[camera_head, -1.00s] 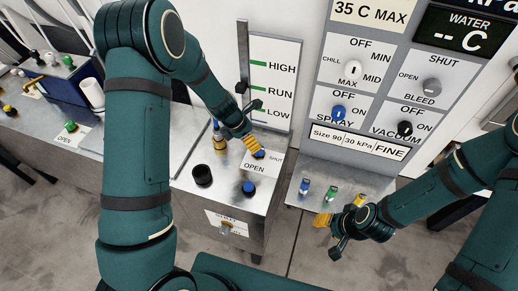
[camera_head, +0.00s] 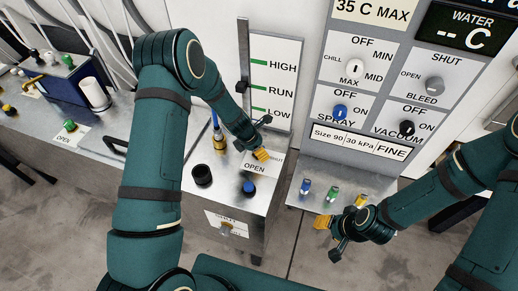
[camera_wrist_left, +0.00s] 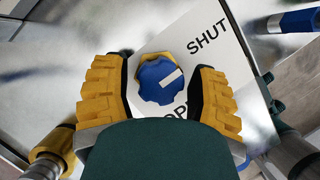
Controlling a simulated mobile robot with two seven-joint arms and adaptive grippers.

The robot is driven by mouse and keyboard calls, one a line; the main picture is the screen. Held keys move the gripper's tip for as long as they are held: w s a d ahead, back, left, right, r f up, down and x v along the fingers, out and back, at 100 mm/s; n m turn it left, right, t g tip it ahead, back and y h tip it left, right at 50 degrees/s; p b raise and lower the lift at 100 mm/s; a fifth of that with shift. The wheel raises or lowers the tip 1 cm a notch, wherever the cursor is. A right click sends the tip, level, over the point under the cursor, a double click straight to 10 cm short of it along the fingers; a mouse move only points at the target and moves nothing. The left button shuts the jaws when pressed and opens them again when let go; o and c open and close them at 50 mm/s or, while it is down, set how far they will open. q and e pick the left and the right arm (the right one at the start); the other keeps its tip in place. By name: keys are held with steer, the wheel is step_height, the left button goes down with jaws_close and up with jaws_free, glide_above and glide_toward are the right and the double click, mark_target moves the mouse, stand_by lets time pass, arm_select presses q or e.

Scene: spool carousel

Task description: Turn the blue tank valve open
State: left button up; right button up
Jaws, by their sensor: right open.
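The blue valve knob (camera_wrist_left: 157,84) shows in the left wrist view, with a yellow part behind it and a white mark pointing right and slightly up. It sits on a white plate (camera_wrist_left: 222,62) marked SHUT and OPEN, the latter partly hidden. My left gripper (camera_wrist_left: 157,74) is open, with one yellow finger on each side of the knob and a gap showing on both sides. In the head view, my left gripper (camera_head: 262,155) hides the knob at the plate. My right gripper (camera_head: 335,217) is open and empty near the shelf at right.
A black knob (camera_head: 202,175) and another blue-topped knob (camera_head: 249,187) stand on the metal cabinet top in front of the plate. A blue and yellow fitting (camera_head: 219,140) stands left of my left gripper. Blue, green and yellow pieces (camera_head: 332,194) stand on the right shelf.

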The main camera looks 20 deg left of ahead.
arm_select(q)
steer(key=c, duration=0.7)
steer(key=shift+m, duration=0.3)
steer(key=shift+c, duration=0.2)
steer(key=m+g, duration=0.1)
steer(key=m, duration=0.1)
steer(key=shift+m+h, duration=0.3)
steer(key=m+g, duration=0.1)
steer(key=m, duration=0.1)
steer(key=shift+m, duration=0.4)
steer(key=m+g+b, duration=0.2)
steer(key=m, duration=0.3)
steer(key=shift+f, duration=0.15)
steer(key=m+g+b, duration=0.1)
steer(key=m, duration=0.3)
steer(key=shift+s+g+b, duration=0.1)
steer(key=shift+g+b, duration=0.2)
steer(key=shift+m+g+y+b, duration=0.4)
steer(key=shift+m+g+b, duration=0.15)
steer(key=shift+m, duration=0.85)
